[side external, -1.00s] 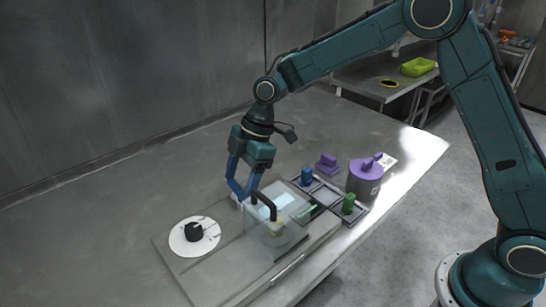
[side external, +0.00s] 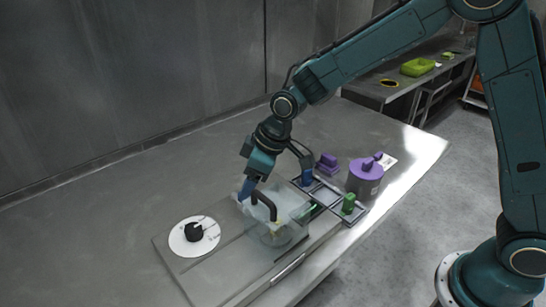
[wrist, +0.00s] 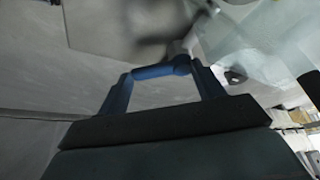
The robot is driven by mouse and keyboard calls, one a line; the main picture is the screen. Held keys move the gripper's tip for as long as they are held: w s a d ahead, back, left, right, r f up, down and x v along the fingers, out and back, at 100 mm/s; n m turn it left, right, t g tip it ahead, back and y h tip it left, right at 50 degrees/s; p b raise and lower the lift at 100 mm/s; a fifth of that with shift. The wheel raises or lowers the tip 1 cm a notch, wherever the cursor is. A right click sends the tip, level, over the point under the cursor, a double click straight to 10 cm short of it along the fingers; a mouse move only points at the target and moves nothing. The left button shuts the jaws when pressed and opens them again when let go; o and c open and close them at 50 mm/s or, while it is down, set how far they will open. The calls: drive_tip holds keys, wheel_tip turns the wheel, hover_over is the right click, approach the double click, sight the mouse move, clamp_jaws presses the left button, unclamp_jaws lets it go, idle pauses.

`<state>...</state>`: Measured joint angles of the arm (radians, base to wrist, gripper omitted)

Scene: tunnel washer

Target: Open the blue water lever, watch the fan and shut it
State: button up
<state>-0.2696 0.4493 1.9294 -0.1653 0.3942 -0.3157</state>
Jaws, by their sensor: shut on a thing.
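My gripper (wrist: 162,82) is shut on the blue lever (wrist: 155,71), which spans between its two blue fingers in the wrist view. In the side view my gripper (side external: 247,188) is tilted low behind a black curved spout (side external: 264,203), and the lever is mostly hidden there. A clear box (side external: 290,237) stands in front of the spout. Inside it is a pale, cloudy, spread-out shape (side external: 277,233) that may be the water fan; its exact outline is hard to tell.
A white disc with a black knob (side external: 194,232) lies left on the board. The table's left is bare.

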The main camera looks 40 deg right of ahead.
drive_tip(key=m, duration=0.2)
drive_tip(key=s+m+t+h, duration=0.1)
drive_tip(key=m, duration=0.1)
drive_tip(key=shift+s+m+h, duration=0.15)
drive_tip(key=shift+m+h, duration=0.15)
drive_tip(key=shift+s+m+h, duration=0.2)
drive_tip(key=shift+m+h, duration=0.1)
drive_tip(key=shift+m, duration=0.5)
drive_tip(key=shift+s+m+h, duration=0.2)
drive_tip(key=shift+m+h, duration=0.1)
drive_tip(key=shift+m, duration=0.5)
drive_tip(key=o, duration=1)
drive_tip(key=shift+r, duration=0.1)
drive_tip(key=v, duration=1.3)
drive_tip(key=shift+s+a+r, duration=0.1)
drive_tip(key=shift+s+r, duration=0.15)
drive_tip(key=shift+r, duration=0.05)
